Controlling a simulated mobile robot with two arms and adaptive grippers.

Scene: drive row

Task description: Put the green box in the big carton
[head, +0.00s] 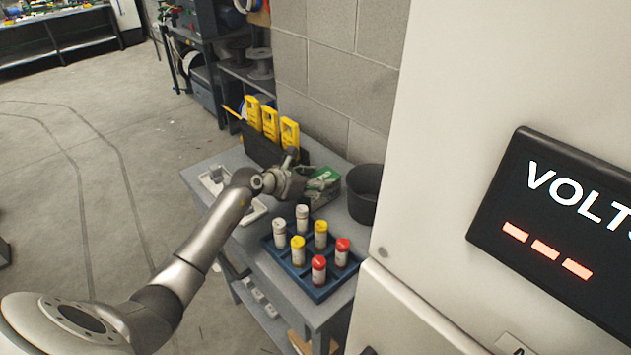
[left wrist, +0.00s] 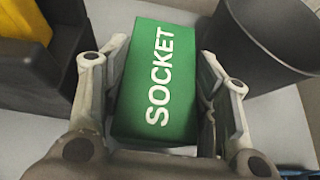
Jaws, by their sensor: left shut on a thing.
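The green box (head: 323,180) with white lettering is on the grey bench, beside the dark bin. In the left wrist view the green box (left wrist: 158,85) reads SOCKET and sits between the two fingers. My left gripper (head: 296,180) reaches over the bench from the left and is shut on the green box; the wrist view shows the fingers (left wrist: 160,95) along its two sides. I cannot tell whether the box is lifted off the bench. No big carton can be made out clearly. My right gripper is not in view.
A dark bin (head: 364,193) stands right of the box. A blue tray (head: 318,288) with several capped bottles is nearer. A black holder with yellow devices (head: 270,124) stands behind. A tall pale cabinet (head: 450,180) with a VOLTS display blocks the right. Open floor (head: 70,200) lies left.

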